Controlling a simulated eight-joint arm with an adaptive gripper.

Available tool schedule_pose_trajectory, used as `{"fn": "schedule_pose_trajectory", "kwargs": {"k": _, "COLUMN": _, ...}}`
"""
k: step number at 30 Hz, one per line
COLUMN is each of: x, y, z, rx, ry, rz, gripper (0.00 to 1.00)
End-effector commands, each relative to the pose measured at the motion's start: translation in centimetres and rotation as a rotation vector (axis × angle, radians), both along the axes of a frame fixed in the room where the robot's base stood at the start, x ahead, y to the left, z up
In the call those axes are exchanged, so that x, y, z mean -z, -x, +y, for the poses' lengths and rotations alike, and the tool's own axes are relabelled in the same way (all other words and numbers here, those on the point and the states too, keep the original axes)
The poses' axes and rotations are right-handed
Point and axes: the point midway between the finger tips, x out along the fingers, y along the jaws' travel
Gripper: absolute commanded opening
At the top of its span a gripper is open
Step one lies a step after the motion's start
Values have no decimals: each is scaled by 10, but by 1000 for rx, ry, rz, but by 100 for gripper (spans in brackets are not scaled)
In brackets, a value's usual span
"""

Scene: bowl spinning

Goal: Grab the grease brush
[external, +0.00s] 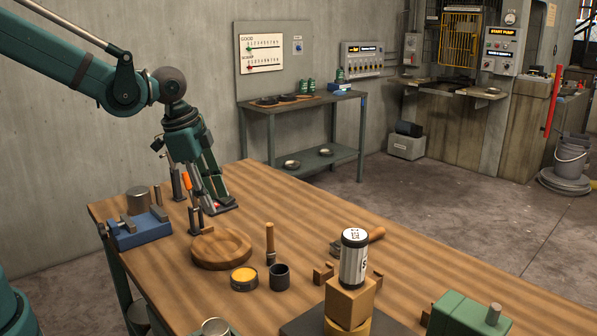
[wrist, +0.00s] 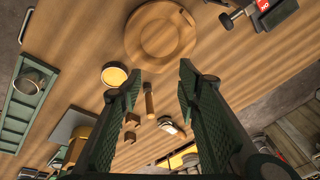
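What looks like the grease brush (external: 270,240), with a wooden handle and a dark lower end, stands near the middle of the wooden table. A similar wooden-handled thing (wrist: 149,100) shows between my fingers in the wrist view, farther off than the fingertips. My gripper (external: 205,194) points down over the far left part of the table, behind and left of the brush and apart from it. In the wrist view my gripper (wrist: 160,78) has its two fingers wide apart, with nothing between the tips. The brush's bristles are too small to make out.
A round wooden bowl or disc (external: 222,247) lies left of the brush. A yellow-topped tin (external: 244,278) and a dark cup (external: 279,276) stand in front. A striped canister (external: 354,257) sits on blocks at right. A blue vise (external: 140,231) is at the left edge.

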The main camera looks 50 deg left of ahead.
Motion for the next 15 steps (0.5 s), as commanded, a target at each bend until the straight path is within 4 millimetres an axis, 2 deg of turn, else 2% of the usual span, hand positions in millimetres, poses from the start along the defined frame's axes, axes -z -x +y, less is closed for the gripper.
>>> {"fn": "schedule_pose_trajectory", "kwargs": {"k": 5, "x": 2, "y": -19, "z": -17, "rx": 86, "ry": -23, "rz": 33, "gripper": 34}}
{"fn": "schedule_pose_trajectory", "kwargs": {"k": 15, "x": 18, "y": -50, "z": -47, "rx": 250, "ry": -62, "rz": 100, "gripper": 34}}
